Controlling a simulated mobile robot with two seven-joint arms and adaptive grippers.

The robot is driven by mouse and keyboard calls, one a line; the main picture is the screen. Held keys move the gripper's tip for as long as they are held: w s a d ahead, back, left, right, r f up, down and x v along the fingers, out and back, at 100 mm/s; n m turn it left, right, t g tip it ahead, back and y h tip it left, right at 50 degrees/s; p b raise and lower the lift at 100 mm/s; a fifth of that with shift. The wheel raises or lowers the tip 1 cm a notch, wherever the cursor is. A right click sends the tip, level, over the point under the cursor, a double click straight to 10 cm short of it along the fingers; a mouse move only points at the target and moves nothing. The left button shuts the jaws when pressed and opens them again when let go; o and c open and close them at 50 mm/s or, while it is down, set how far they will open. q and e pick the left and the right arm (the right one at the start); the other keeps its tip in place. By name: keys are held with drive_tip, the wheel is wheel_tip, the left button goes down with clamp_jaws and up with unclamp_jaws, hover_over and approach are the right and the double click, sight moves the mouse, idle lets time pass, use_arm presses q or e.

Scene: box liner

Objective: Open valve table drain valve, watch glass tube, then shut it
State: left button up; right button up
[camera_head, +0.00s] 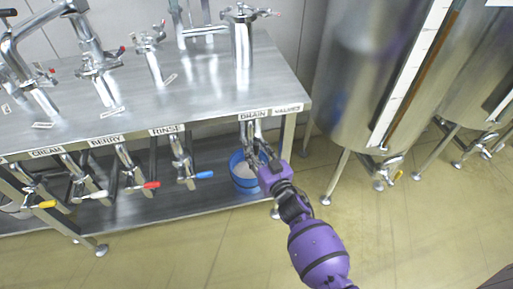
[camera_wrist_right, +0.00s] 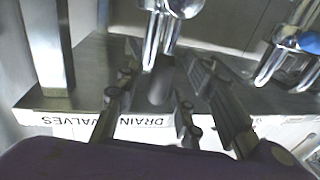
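The steel valve table (camera_head: 200,75) has labelled taps along its front edge. The DRAIN label (camera_head: 254,114) is at the right end, and also shows upside down in the wrist view (camera_wrist_right: 145,121). A chrome drain pipe (camera_head: 247,133) hangs below it; its handle is hidden behind my right gripper (camera_head: 262,158). In the wrist view my right gripper (camera_wrist_right: 165,100) has its fingers spread, with a chrome pipe (camera_wrist_right: 158,50) beyond and between them; contact cannot be told. A narrow brown tube (camera_head: 425,70) runs beside a white scale on the tank. My left gripper is out of view.
A blue bucket (camera_head: 244,178) stands on the lower shelf behind my right gripper. The RINSE valve has a blue handle (camera_head: 204,175), the BERRY valve a red one (camera_head: 151,185). Steel tanks (camera_head: 350,90) stand at right. The floor in front is clear.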

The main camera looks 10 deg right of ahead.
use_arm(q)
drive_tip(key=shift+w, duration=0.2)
use_arm(e)
drive_tip(key=shift+c, duration=0.8)
clamp_jaws()
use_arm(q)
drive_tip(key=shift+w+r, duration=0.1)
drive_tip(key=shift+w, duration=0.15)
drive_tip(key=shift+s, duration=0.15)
